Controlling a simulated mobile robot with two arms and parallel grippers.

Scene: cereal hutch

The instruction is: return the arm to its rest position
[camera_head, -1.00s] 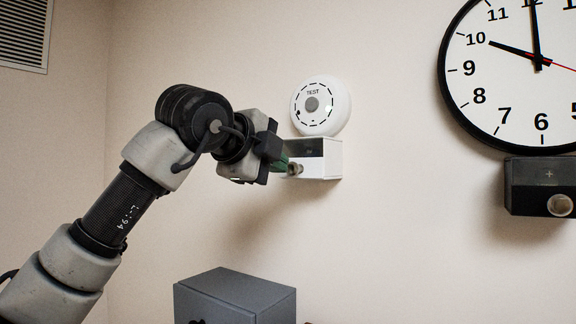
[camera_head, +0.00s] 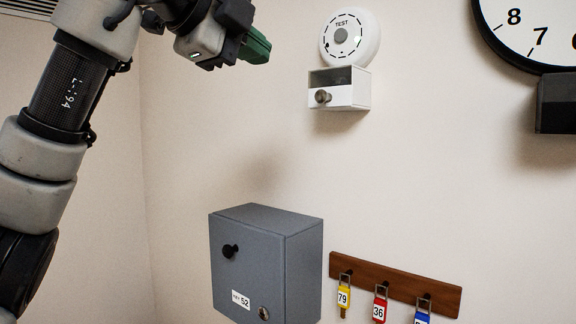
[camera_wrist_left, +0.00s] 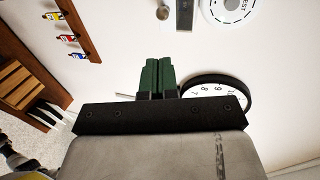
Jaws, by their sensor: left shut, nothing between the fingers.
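My left arm comes in from the left in the head view, raised high. Its gripper (camera_head: 256,46) is near the top edge, left of the white box with a knob (camera_head: 340,88) on the wall and apart from it. The green fingers also show in the left wrist view (camera_wrist_left: 157,76), side by side and closed with nothing between them. The right gripper is in neither view.
A round white TEST alarm (camera_head: 350,36) sits above the white box. A grey cabinet (camera_head: 262,262) and a wooden key rack (camera_head: 395,283) with tagged keys are lower on the wall. A clock (camera_head: 530,32) hangs at upper right. Bare wall lies between.

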